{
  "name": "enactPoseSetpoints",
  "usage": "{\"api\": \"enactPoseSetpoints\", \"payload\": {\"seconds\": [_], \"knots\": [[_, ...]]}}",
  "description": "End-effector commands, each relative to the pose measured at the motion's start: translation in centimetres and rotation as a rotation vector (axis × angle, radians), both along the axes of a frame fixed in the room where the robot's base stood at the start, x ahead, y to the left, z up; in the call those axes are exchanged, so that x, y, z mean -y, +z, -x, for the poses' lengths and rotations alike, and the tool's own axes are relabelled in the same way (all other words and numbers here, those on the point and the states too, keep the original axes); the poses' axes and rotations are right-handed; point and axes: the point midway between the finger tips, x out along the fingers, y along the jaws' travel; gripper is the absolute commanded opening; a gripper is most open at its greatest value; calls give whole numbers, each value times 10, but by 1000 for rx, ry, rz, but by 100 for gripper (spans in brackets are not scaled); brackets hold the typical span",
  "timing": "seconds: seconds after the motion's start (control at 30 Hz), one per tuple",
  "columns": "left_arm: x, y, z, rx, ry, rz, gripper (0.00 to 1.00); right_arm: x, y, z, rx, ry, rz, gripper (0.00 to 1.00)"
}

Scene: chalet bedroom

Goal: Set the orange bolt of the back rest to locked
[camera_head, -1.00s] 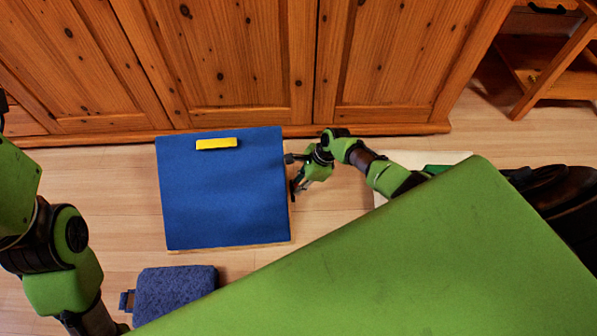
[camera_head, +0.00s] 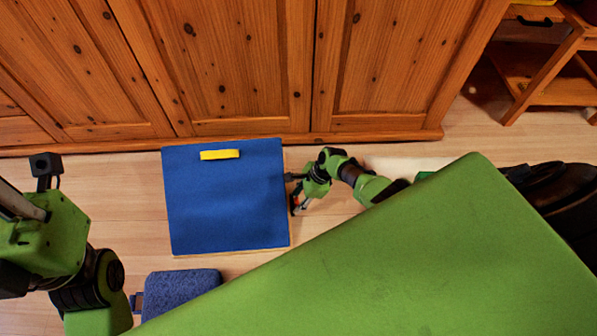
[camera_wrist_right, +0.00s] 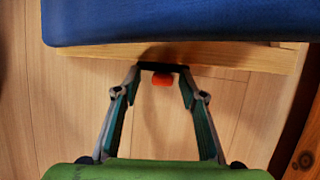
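The back rest is a blue padded panel (camera_head: 225,205) with a wooden edge; it also shows at the top of the right wrist view (camera_wrist_right: 180,20). The orange bolt (camera_wrist_right: 162,80) sits at a dark bracket by the wooden edge (camera_wrist_right: 225,55). My right gripper (camera_wrist_right: 164,76) is open, with one finger on each side of the bolt; contact is not clear. In the head view my right gripper (camera_head: 295,190) is at the panel's right edge, and the bolt is too small to tell. My left arm is at the left edge; its fingers are not clearly seen.
A yellow strip (camera_head: 220,154) lies on the panel's far end. Wooden cabinet doors (camera_head: 225,65) stand behind it. A large green surface (camera_head: 430,260) fills the lower right. A small blue cushion (camera_head: 180,292) lies at the lower left. Bare floor (camera_head: 130,210) is left of the panel.

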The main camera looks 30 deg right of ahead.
Motion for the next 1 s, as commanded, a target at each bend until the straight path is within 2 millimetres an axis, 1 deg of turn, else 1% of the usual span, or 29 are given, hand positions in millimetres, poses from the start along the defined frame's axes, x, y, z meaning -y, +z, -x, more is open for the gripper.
{"api": "enactPoseSetpoints", "payload": {"seconds": [0.27,0.47,0.73,1.0], "knots": [[0,0,0,1,0,0,28,1,0,-1,1,-3,2,38],[0,0,0,1,0,-1,28,4,6,0,2,-3,1,38],[0,0,0,1,0,0,28,13,29,4,4,-1,4,38],[0,0,0,0,0,0,28,26,64,9,3,-2,2,38]]}}
